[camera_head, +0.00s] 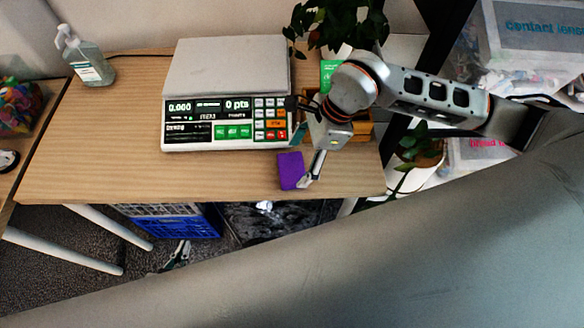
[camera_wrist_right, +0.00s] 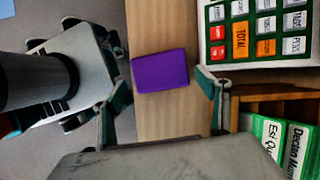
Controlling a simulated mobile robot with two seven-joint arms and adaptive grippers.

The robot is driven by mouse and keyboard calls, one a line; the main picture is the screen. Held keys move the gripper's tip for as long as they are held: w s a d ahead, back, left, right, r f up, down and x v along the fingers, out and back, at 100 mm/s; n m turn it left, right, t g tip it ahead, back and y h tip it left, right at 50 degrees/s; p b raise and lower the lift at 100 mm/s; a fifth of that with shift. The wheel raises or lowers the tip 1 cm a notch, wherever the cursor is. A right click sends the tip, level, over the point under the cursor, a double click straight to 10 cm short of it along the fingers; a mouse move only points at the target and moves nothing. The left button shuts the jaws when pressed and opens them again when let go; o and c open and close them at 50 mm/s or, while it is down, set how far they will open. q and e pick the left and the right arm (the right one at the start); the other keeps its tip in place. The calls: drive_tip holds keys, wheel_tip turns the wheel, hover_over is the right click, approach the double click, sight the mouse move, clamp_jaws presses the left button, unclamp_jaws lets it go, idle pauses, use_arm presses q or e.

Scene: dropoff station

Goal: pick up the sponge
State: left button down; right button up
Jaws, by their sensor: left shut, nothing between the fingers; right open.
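The purple sponge (camera_head: 290,171) lies on the wooden table near its front edge, just below the right corner of the scale. In the right wrist view the sponge (camera_wrist_right: 160,71) lies ahead of my right gripper (camera_wrist_right: 164,95), within the gap between its two fingers. My right gripper (camera_head: 305,162) is open and points down at the sponge's right side in the head view; I cannot tell whether it touches. My left gripper (camera_head: 177,257) is small in the head view, low beyond the table's front edge, shut and empty.
A scale (camera_head: 226,80) with a keypad stands just behind the sponge. A wooden box (camera_head: 362,128) with green cards and a plant (camera_head: 340,22) are close to my right wrist. A soap bottle (camera_head: 84,56) stands back left. The table's left front is clear. A blue crate (camera_head: 180,226) is below.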

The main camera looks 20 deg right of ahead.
sight(293, 167)
drive_tip(key=x, duration=0.3)
drive_tip(key=shift+a+f, duration=0.1)
drive_tip(key=shift+a, duration=0.05)
drive_tip(key=c, duration=0.6)
drive_tip(key=shift+c, duration=0.2)
wheel_tip(293, 167, up, 20)
drive_tip(key=shift+o, duration=0.4)
